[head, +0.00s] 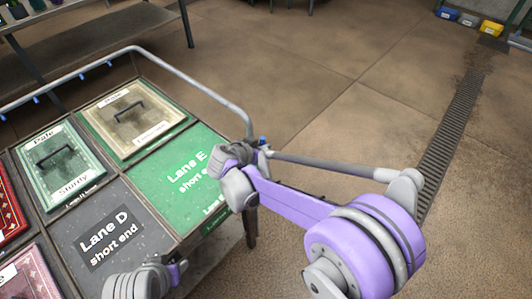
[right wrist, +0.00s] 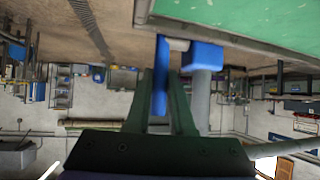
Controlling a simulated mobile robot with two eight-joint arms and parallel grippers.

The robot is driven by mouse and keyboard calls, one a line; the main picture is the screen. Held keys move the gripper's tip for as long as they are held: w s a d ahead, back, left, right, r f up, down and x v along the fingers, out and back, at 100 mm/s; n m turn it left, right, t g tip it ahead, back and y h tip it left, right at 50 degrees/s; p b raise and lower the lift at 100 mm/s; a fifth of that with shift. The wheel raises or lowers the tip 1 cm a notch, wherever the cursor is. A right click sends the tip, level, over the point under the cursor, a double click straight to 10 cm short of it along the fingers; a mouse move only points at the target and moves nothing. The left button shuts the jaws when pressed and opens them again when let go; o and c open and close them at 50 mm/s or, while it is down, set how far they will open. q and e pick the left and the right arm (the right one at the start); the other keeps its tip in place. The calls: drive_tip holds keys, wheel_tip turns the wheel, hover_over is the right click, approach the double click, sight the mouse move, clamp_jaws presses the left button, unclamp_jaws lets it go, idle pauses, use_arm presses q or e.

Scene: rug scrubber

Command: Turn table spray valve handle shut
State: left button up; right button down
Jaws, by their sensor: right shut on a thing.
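The spray valve shows as a small blue part (head: 263,140) at the lower end of the grey pipe beside the table's right corner. In the right wrist view its blue handle (right wrist: 160,80) is a narrow bar between the fingers, and its blue body (right wrist: 203,57) sits on a grey pipe just to the right. My right gripper (right wrist: 166,85) is shut on the handle. In the head view the right wrist largely hides the fingers. Part of my left arm shows at the bottom left, but its fingers are not visible.
The table holds framed rug panels, a green Lane E panel (head: 190,170) and a dark Lane D panel (head: 95,225). A grey pipe rail (head: 165,56) arches over its back edge. Open floor and a drain grate (head: 450,130) lie to the right.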

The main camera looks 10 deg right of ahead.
drive_tip(key=shift+f+h, duration=0.1)
drive_tip(key=shift+h, duration=0.2)
idle(0.5)
drive_tip(key=c, duration=0.8)
unclamp_jaws()
drive_tip(key=shift+a, duration=0.1)
